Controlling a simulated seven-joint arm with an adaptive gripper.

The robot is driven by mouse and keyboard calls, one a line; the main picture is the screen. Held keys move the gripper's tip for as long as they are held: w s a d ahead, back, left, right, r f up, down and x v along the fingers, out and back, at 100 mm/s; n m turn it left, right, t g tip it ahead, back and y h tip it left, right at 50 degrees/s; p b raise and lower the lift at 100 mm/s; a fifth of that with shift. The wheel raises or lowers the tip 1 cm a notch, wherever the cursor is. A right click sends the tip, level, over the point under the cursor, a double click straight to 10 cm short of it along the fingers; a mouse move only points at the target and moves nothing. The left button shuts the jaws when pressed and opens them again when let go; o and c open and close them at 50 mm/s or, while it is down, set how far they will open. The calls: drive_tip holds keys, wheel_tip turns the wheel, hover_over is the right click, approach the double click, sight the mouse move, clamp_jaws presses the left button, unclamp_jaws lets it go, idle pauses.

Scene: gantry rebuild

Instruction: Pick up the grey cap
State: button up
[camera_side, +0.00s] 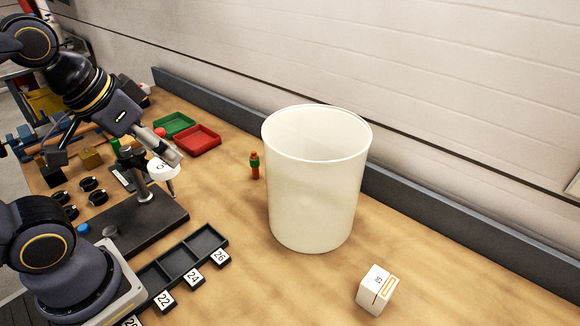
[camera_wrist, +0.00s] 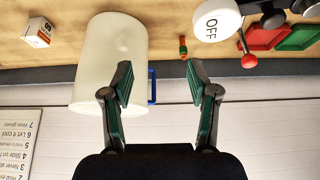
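A small grey cap (camera_side: 109,231) shows in the side view at the front end of a dark base plate (camera_side: 150,222), beside a blue cap (camera_side: 83,228). I do not make it out in the wrist view. My gripper (camera_wrist: 160,82) is open in the wrist view, with its two green-padded fingers wide apart and nothing between them. In the side view my arm reaches in at the upper left, above and behind the cap and well apart from it. The fingertips are hard to tell there.
A tall white bin (camera_side: 315,190) stands mid-table. A white OFF disc (camera_side: 163,169) rises over the base plate. A dark slotted rack (camera_side: 180,262) lies in front. Red (camera_side: 198,139) and green (camera_side: 173,124) trays lie behind. The table's right side is mostly clear around a white box (camera_side: 376,290).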

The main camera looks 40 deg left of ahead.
drive_tip(key=w+a+r+g, duration=0.2)
drive_tip(key=w+a+r, duration=0.5)
drive_tip(key=w+a, duration=0.3)
drive_tip(key=w+a+f+n+g, duration=0.25)
drive_tip(key=w+a, duration=0.25)
drive_tip(key=a, duration=0.3)
drive_tip(key=s+a+f+n+g, duration=0.1)
drive_tip(key=s+a+f+n, duration=0.1)
drive_tip(key=a+f, duration=0.75)
drive_tip(key=f, duration=0.6)
drive_tip(key=a+f, duration=0.1)
drive_tip(key=f, duration=0.3)
drive_tip(key=shift+w+a+f, duration=0.1)
drive_tip(key=shift+f, duration=1.35)
drive_tip(key=shift+a+f, duration=0.1)
drive_tip(key=shift+f, duration=1.35)
clamp_jaws()
